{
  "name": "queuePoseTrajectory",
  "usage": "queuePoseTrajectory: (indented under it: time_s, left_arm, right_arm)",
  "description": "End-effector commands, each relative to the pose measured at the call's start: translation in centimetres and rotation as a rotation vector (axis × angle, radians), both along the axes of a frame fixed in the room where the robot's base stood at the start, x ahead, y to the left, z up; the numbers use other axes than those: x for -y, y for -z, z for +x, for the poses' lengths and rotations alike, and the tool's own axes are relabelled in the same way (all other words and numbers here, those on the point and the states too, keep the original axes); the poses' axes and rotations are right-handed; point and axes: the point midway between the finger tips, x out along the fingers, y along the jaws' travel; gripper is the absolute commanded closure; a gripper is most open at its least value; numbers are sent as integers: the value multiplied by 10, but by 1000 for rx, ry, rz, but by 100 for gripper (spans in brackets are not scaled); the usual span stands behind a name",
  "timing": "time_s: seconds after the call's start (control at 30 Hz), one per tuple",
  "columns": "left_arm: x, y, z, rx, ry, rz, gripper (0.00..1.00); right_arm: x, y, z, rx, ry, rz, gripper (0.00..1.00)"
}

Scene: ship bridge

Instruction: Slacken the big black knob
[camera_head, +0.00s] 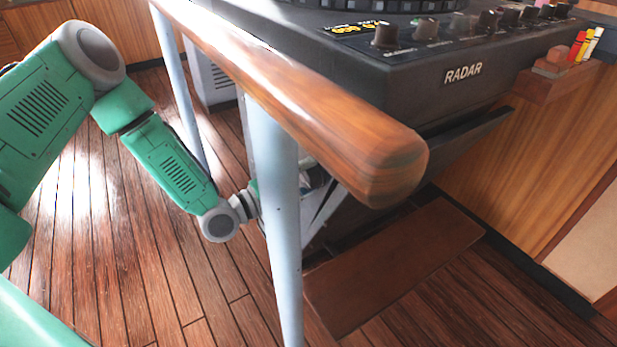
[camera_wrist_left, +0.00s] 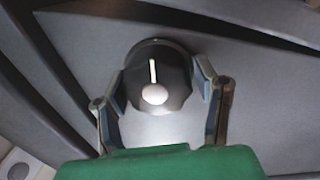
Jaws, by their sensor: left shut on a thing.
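The big black knob (camera_wrist_left: 174,68) shows in the left wrist view, round and dark, with a white line and a pale round spot on its face. My left gripper (camera_wrist_left: 160,80) has one finger on each side of the knob and is shut on it. In the head view my left arm reaches behind the pale rail post, under the radar console (camera_head: 450,105). There the gripper is mostly hidden by the post and the wooden handrail, and the knob cannot be made out. My right gripper is in neither view.
A thick wooden handrail (camera_head: 300,90) on pale posts (camera_head: 283,230) crosses in front of the console, close to my left forearm. Small knobs (camera_head: 388,37) line the console top. A brown step (camera_head: 390,265) lies on the plank floor. The floor at left is clear.

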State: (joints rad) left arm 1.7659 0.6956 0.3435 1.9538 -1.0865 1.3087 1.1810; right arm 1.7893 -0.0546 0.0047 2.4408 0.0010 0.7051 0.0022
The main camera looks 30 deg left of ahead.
Motion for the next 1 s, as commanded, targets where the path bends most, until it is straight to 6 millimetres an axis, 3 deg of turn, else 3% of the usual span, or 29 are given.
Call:
queuePoseTrajectory:
  time_s: [1.0]
  left_arm:
    - [-5,-2,5,-472,-13,-833,74]
  right_arm:
    - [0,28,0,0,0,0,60]
